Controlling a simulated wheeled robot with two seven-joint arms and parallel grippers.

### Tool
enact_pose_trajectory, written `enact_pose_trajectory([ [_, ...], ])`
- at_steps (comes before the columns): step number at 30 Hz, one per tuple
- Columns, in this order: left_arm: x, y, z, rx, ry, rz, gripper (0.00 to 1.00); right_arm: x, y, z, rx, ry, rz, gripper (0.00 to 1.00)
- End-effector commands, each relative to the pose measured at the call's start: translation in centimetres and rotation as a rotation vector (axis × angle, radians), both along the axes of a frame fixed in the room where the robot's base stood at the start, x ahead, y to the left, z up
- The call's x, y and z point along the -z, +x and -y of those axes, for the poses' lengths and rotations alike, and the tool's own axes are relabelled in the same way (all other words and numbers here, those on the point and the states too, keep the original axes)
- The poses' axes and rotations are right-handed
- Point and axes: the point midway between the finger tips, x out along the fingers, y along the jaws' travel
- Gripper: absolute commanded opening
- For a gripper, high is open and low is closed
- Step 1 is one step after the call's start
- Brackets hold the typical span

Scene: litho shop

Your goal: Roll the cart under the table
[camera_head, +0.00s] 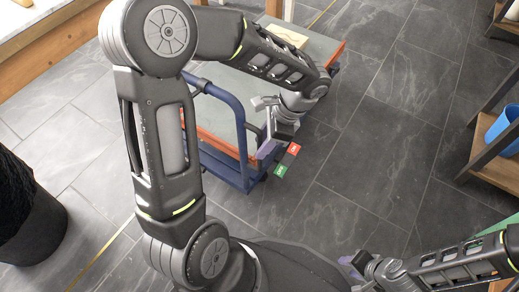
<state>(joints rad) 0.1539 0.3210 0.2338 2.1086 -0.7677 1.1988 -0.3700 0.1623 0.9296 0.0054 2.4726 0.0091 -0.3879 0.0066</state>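The cart (226,139) is a flat platform cart with a blue tube handle, a grey deck and orange-red edges. It stands on the floor at upper centre, partly hidden behind my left arm. My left gripper (267,128) is beside the right upright of the cart's handle. Its fingers are small and partly hidden, so I cannot tell whether it grips the tube. A wooden table (42,24) shows only its edge at the top left. My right gripper (352,264) is low at right, away from the cart, and its opening is unclear.
A small red and green tag (287,160) shows beside the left gripper. A wooden block (287,36) lies on the cart's far end. A black bin (28,215) stands at left. Wooden shelving with a blue container (504,128) is at right. Tiled floor (385,150) between is clear.

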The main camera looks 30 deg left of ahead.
Motion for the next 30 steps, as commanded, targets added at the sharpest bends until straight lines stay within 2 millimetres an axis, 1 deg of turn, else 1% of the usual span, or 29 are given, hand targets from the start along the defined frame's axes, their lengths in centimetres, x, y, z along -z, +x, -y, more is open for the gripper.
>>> enact_pose_trajectory([
  [1,1.0,-0.2,-0.3,-0.001,0.000,0.000,0.36,0.7,0.0,0.0,0.000,0.000,0.001,0.36],
  [4,1.8,-0.4,-0.6,0.000,0.001,-0.001,0.36,1.0,0.1,0.0,0.001,-0.001,0.004,0.36],
  [8,2.1,-0.5,-0.7,0.000,0.000,0.001,0.36,1.1,0.2,0.0,0.002,-0.001,0.005,0.36],
  [14,2.1,-0.5,-0.7,0.000,0.000,0.001,0.36,1.0,0.2,0.0,0.002,-0.001,0.006,0.36],
  [17,2.0,-0.5,-0.7,0.000,0.000,0.001,0.30,1.0,0.2,0.0,0.002,-0.001,0.006,0.36],
  [27,2.0,-0.5,-0.7,0.000,0.000,0.001,0.02,1.0,0.2,0.0,0.002,-0.001,0.006,0.36],
  [28,2.0,-0.5,-0.7,0.000,0.000,0.001,0.00,1.0,0.2,0.0,0.002,-0.001,0.006,0.36],
  [30,2.0,-0.5,-0.7,0.000,0.000,0.001,0.00,1.0,0.2,0.0,0.002,-0.001,0.006,0.36],
])
